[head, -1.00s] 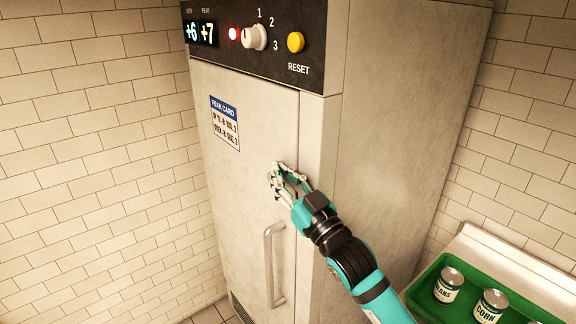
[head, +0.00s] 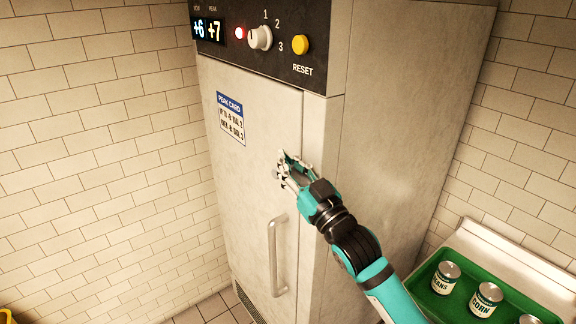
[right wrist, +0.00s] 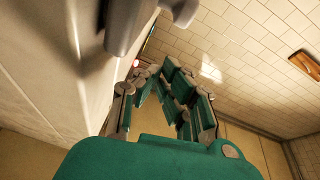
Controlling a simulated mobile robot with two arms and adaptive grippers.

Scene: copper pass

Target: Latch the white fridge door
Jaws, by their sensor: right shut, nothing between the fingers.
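The white fridge (head: 395,130) stands against the tiled wall. Its door (head: 240,180) looks flush with the frame, but I cannot tell whether it is latched. A vertical bar handle (head: 278,258) is on the door near its right edge. My right gripper (head: 282,170) is shut and empty, at the door's right edge above the handle. I cannot tell whether it touches the door. In the right wrist view its fingers (right wrist: 165,88) show beside the pale door surface, and a grey fitting (right wrist: 125,25) crosses the top. My left gripper is out of view.
The panel above the door has a +6/+7 display (head: 206,29), a red light (head: 239,33), a dial (head: 259,37) and a yellow reset button (head: 301,45). A card (head: 231,118) is on the door. A green tray (head: 432,283) with cans (head: 486,299) sits at lower right.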

